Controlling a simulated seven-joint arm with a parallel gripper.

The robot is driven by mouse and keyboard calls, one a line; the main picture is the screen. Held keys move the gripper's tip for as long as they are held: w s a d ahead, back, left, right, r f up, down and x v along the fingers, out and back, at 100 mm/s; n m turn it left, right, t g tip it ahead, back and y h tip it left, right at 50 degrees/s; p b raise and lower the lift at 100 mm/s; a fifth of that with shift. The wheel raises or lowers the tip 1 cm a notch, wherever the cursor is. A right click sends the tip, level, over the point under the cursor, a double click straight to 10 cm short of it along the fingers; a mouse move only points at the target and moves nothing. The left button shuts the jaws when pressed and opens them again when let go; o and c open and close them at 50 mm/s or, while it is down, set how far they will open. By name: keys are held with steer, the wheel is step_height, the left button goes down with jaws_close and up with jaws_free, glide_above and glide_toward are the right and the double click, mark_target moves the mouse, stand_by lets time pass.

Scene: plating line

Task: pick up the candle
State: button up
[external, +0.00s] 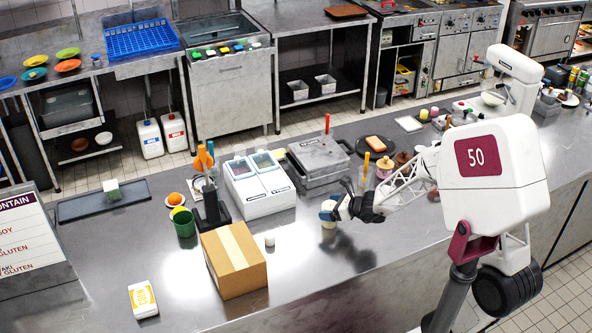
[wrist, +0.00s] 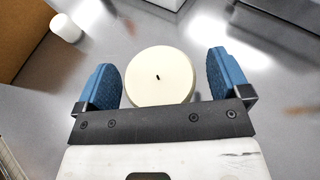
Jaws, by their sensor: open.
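The candle is a cream round cylinder with a short dark wick. In the wrist view the candle (wrist: 158,78) lies between the two blue fingers, with a gap at each side. In the external view the candle (external: 328,222) shows at the fingertips, partly hidden by them. My gripper (wrist: 162,84) is open and holds nothing. It also shows in the external view (external: 334,210), reaching in from the right over the steel counter.
A cardboard box (external: 234,260) stands left of the gripper, with a small white cylinder (external: 270,240) beside it. A white twin-panel device (external: 260,182) and a grey metal appliance (external: 319,161) stand behind. The counter front is clear.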

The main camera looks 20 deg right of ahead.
steer(key=c, duration=1.1)
steer(key=shift+c, duration=0.2)
steer(key=shift+r, duration=0.1)
steer(key=shift+r, duration=0.75)
step_height(320, 180, up, 2)
steer(key=shift+r, duration=0.1)
steer(key=s+d+r, duration=0.1)
steer(key=s+d, duration=0.2)
steer(key=s, duration=1.2)
steer(key=shift+s, duration=0.35)
steer(key=shift+d, duration=0.1)
